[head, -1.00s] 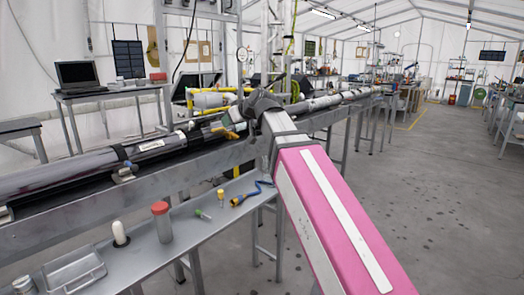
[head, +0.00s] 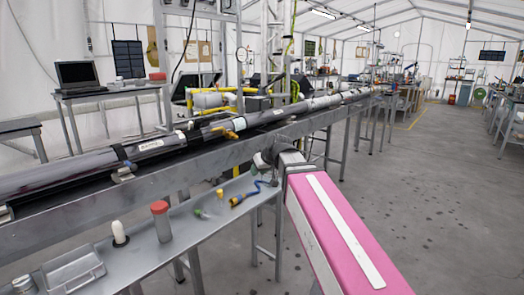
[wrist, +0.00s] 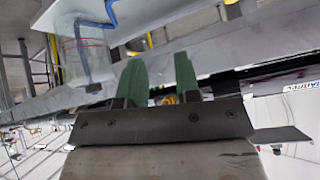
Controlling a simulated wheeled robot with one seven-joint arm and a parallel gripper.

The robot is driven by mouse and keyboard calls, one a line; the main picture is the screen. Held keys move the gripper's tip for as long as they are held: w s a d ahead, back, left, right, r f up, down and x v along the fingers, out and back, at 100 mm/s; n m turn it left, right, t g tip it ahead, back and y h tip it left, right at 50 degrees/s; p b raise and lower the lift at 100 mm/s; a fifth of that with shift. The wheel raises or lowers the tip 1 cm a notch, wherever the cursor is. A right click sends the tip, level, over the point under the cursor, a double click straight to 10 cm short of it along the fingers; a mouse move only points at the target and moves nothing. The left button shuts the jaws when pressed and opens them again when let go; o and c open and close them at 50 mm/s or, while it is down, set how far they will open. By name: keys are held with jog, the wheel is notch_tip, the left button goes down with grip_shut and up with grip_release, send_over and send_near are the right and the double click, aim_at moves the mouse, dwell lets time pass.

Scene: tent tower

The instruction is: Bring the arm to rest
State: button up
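My pink arm (head: 345,235) reaches up from the lower right in the head view. Its grey wrist end is at the side rail of the long metal bench (head: 215,160), above the lower shelf's right end. My gripper's fingers are not clearly visible there. In the wrist view my gripper (wrist: 158,75) shows two green fingers standing well apart. I see nothing clamped between them; a small yellow-orange thing shows through the gap, apparently in the background.
A long tube assembly (head: 85,170) lies along the bench. The lower shelf (head: 150,245) holds a red-capped jar (head: 161,222), a white-topped piece (head: 119,233), a blue-handled tool (head: 247,196) and a metal tray (head: 72,272). A laptop (head: 78,75) stands behind. The floor at right is clear.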

jog(key=s+d+f+m+g+h, duration=0.1)
jog(key=s+d+f, duration=0.4)
jog(key=f, duration=0.5)
jog(key=s+d+f+m+g+h, duration=0.2)
jog(key=s+d+f, duration=0.3)
jog(key=d+f, duration=0.3)
jog(key=s+d+f+m+g+h, duration=0.2)
jog(key=s+d+f, duration=0.3)
jog(key=f, duration=0.8)
jog(key=shift+d+m+g, duration=0.5)
jog(key=shift+d+m, duration=0.1)
jog(key=shift+d, duration=0.55)
jog(key=shift+a+f, duration=0.1)
